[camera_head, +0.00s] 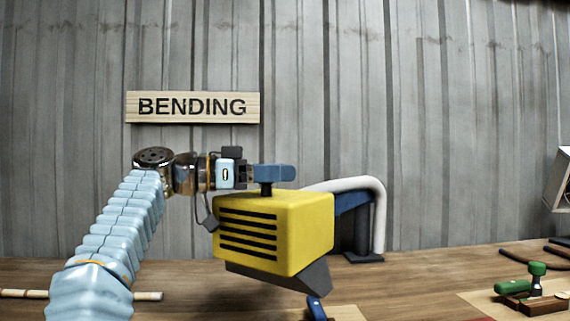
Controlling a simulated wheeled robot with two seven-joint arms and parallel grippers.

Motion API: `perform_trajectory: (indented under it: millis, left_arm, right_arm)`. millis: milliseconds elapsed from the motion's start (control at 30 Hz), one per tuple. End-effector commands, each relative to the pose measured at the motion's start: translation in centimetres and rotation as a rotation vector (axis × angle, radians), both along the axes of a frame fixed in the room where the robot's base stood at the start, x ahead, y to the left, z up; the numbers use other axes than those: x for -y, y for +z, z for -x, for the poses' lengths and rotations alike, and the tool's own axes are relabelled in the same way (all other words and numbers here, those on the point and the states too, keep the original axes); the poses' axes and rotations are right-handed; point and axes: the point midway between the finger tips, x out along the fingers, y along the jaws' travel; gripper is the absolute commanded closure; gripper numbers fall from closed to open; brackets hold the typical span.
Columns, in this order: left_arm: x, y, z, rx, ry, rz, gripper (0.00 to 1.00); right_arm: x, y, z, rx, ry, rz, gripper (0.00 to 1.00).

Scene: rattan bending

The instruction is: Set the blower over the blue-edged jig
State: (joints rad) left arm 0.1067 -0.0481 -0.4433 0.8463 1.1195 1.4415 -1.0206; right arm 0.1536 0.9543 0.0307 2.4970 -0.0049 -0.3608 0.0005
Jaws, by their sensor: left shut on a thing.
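The blower is a yellow box (280,232) with black slots, a dark angled nozzle below and a blue handle (274,173) on top. My left gripper (250,174) is shut on that handle and holds the blower up above the table. A small blue part (317,310) shows under the nozzle at the bottom edge, beside a strip of pale board. It may belong to the blue-edged jig, most of which is hidden or out of the picture. My right gripper is not in view.
Behind the blower stands a dark blue stand (353,225) with a white curved tube (372,186). At the right, a green-handled clamp (537,278) sits on a pale board near brown curved pieces. A pale rod (148,296) lies at the left. The wooden table (430,266) is bare right of the stand.

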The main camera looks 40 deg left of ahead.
Motion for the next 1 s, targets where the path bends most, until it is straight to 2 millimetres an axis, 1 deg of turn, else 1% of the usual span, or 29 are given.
perform_trajectory:
  millis: [100, 467, 500, 567, 600, 633, 867, 1000]
  left_arm:
    - [-0.24, -0.07, -0.13, -0.004, -0.005, 0.0, 1.0]
    - [-0.28, -0.18, -0.18, -0.004, -0.007, -0.001, 1.0]
    - [-0.27, -0.18, -0.19, -0.004, -0.007, -0.001, 0.51]
    - [-0.27, -0.18, -0.19, -0.004, -0.007, -0.001, 0.42]
    - [-0.27, -0.16, -0.19, -0.004, -0.007, -0.001, 0.35]
    - [-0.27, -0.15, -0.19, -0.004, -0.006, 0.0, 0.33]
    - [-0.28, -0.09, -0.17, -0.002, -0.005, 0.0, 0.33]
    - [-0.81, 0.01, 0.45, -0.001, -0.003, 0.0, 0.33]
  right_arm:
    - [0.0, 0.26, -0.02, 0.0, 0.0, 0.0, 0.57]
    - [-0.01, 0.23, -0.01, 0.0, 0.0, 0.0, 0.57]
    - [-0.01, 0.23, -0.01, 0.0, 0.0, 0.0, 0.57]
    - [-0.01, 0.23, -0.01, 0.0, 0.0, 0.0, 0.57]
    - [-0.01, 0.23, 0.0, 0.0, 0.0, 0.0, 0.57]
    - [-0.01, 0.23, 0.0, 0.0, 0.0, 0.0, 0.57]
    - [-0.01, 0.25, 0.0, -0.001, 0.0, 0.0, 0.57]
    - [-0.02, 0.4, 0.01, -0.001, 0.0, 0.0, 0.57]
